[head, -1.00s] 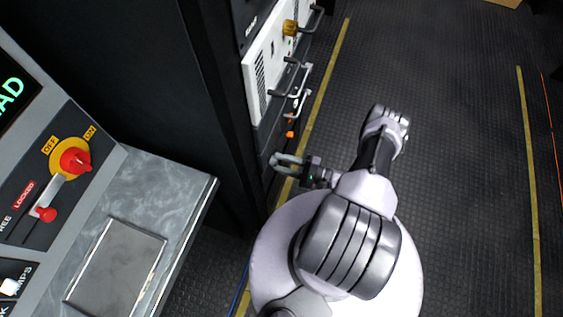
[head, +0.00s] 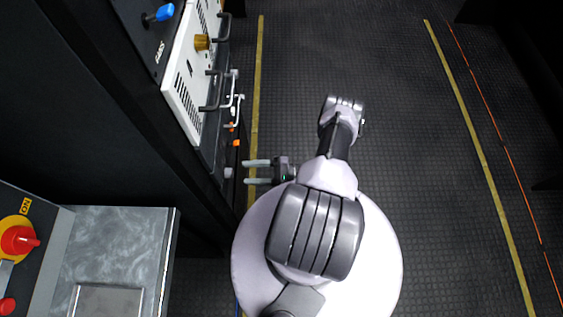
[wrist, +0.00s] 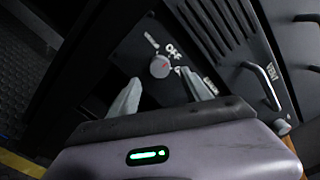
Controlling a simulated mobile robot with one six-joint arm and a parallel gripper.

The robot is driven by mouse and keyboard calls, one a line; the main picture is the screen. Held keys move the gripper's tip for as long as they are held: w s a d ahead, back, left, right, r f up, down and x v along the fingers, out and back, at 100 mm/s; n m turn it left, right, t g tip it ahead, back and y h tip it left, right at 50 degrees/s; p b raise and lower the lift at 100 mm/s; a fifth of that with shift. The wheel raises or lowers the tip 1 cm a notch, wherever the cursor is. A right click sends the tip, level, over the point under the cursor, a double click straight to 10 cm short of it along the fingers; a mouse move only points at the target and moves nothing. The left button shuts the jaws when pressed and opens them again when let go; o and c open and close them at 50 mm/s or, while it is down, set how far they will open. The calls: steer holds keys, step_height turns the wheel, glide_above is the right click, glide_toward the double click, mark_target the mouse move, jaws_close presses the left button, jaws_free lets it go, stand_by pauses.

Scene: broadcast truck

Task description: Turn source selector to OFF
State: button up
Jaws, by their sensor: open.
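In the head view a small grey knob (head: 228,173) shows low on the rack, just left of my fingertips. My gripper (head: 246,172) is open and empty, its fingers pointing left at the rack. In the wrist view my gripper (wrist: 164,84) has one finger on each side of the knob's line, apparently short of it. Contact cannot be told.
The rack's white unit (head: 188,85) has dark handles (head: 213,92) sticking out and a brass knob (head: 202,42). A blue valve (head: 160,14) is above. A red rotary switch (head: 19,239) and a grey counter (head: 120,240) are at left. Open floor (head: 410,180) lies right.

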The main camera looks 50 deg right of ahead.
steer(key=v, duration=1.2)
steer(key=shift+s, duration=0.15)
steer(key=shift+d, duration=0.15)
